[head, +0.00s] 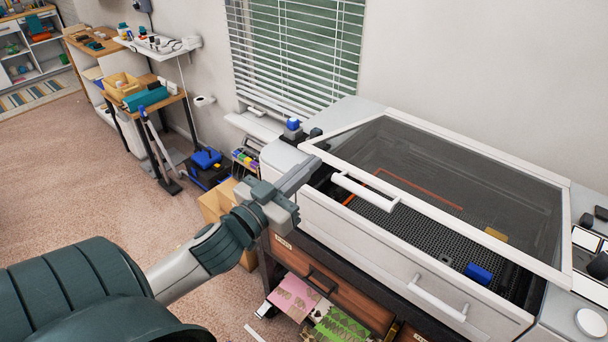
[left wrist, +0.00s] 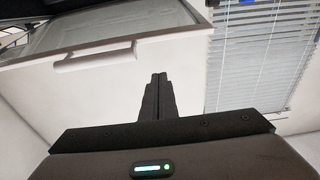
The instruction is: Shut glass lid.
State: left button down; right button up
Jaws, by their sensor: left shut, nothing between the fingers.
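The glass lid (head: 470,172) has a white frame and dark see-through glass, and sits on top of a white machine (head: 400,262). Its front edge stands above the body, with a dark gap under it, so it is partly open. A white bar handle (head: 366,191) is on the lid's front edge; the lid frame (left wrist: 165,40) and handle (left wrist: 94,56) also show in the left wrist view. My left gripper (head: 308,168) is shut and empty, at the lid's front left corner, left of the handle. In the head view I cannot tell whether it touches the lid. My right gripper is not in view.
A second white handle (head: 437,298) is on the machine's front. A blue block (head: 479,273) and a yellow block (head: 496,234) lie on the mesh bed inside. Below is an open drawer with colored sheets (head: 340,326). A blind-covered window (head: 295,50) is behind.

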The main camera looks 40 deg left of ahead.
pick_arm(q)
jog(key=w+b, duration=0.2)
jog(key=w, duration=0.1)
jog(key=r, duration=0.1)
send_over(327, 163)
jog(key=s+d, duration=0.1)
jog(key=shift+s+d+f+p, duration=0.1)
jog(key=shift+s+f+p, duration=0.1)
jog(key=shift+f, duration=0.5)
jog(key=shift+s+d+f+p, duration=0.1)
jog(key=shift+s+f+p, duration=0.1)
jog(key=shift+f, duration=0.45)
jog(key=shift+s+f+p, duration=0.15)
jog(key=shift+f+p, duration=0.05)
jog(key=shift+f, duration=0.5)
